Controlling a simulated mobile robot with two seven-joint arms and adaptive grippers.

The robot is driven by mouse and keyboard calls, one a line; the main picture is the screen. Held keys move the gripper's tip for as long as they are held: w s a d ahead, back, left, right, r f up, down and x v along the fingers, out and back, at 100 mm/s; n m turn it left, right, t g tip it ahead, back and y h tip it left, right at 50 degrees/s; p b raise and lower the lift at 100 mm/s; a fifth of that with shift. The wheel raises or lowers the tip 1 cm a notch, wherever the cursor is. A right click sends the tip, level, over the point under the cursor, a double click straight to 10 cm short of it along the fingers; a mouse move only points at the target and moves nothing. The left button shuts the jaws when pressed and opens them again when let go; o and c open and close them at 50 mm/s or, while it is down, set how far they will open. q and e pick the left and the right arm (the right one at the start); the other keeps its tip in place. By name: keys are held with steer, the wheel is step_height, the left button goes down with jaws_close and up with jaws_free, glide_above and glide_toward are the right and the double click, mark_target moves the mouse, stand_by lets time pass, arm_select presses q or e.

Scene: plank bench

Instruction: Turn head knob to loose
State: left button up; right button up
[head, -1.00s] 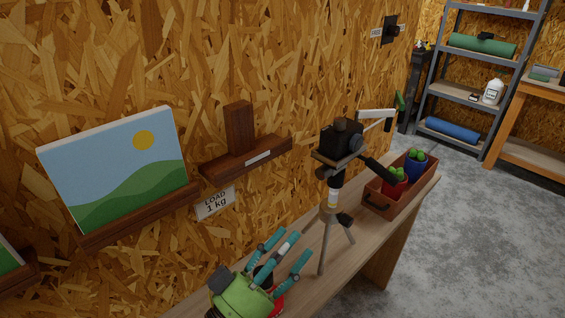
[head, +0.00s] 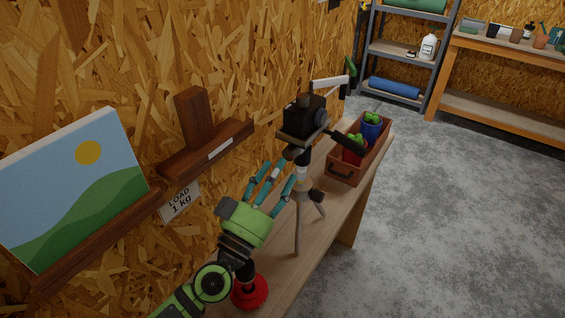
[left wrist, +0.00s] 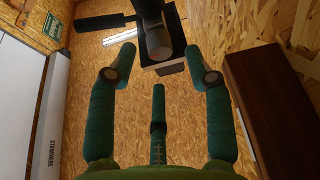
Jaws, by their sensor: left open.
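A tripod (head: 299,225) with grey legs stands on the bench. It carries a dark, boxy camera-like body (head: 302,116) and a black handle (head: 346,143). My left gripper (head: 272,174), green with teal fingers, is open at the near left of the tripod head. Its fingertips are close to the head; contact cannot be told. In the left wrist view, the open fingers (left wrist: 157,78) point toward a grey round-ended part (left wrist: 158,43) below a dark plate. I cannot tell whether this is the knob, and no loose marking is readable. My right gripper is not in view.
A red round object (head: 249,292) lies under my left arm. A wall shelf (head: 208,150) and a landscape picture (head: 80,190) are at left. Open floor is at right.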

mark_target(291, 152)
arm_select(q)
steer(key=shift+x, duration=0.8)
steer(key=shift+w+d+r+p, duration=0.25)
steer(key=shift+w+d+p, duration=0.1)
steer(key=shift+w, duration=0.2)
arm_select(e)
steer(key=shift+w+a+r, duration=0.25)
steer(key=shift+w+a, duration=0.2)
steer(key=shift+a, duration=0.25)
arm_select(q)
jaws_close()
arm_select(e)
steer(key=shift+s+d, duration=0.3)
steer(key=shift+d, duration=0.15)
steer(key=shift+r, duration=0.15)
